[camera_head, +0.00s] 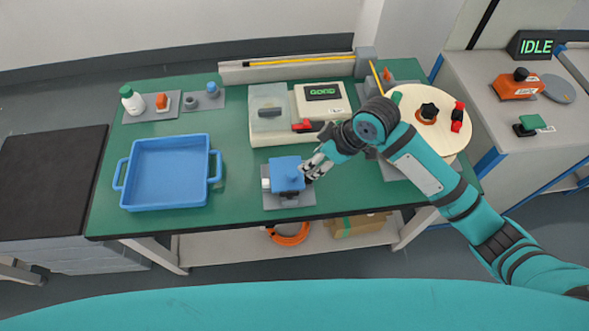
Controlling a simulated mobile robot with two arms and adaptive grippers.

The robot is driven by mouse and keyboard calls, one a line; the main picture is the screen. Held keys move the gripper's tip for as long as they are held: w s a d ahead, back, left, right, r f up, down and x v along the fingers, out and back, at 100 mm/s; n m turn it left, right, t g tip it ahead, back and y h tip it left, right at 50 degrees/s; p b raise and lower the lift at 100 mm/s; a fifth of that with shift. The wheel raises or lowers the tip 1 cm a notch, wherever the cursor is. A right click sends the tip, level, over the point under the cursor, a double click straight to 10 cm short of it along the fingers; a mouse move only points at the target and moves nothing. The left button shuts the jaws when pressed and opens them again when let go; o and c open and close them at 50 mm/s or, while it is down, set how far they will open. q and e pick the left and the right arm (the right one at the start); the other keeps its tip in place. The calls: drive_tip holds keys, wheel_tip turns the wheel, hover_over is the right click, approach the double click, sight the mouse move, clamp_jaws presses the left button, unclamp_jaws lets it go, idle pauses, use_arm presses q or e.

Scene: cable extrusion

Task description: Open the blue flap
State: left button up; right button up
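The blue flap (285,168) sits on top of a small device at the front middle of the green table. A small blue knob rises from its right part. The flap looks lowered over the device, on a grey base plate (272,202). My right gripper (308,172) is just to the right of the flap, with its fingertips close to the knob. Whether they touch it, and how far apart they are, is too small to tell. My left gripper is not in view.
A blue tray (168,136) stands on the left of the table. Behind the flap is a beige tester (320,98) with a clear cover. Bare table lies between tray and device.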

sight(293, 174)
wheel_tip(293, 174, up, 6)
drive_tip(key=d+f+n+g, duration=0.1)
drive_tip(key=d+n, duration=0.1)
drive_tip(key=shift+h, duration=0.4)
drive_tip(key=x, duration=0.5)
drive_tip(key=p+x, duration=0.1)
drive_tip(key=x, duration=0.5)
drive_tip(key=w+p+x, duration=0.1)
drive_tip(key=x, duration=0.5)
drive_tip(key=shift+a+r, duration=0.15)
drive_tip(key=shift+a, duration=0.25)
clamp_jaws()
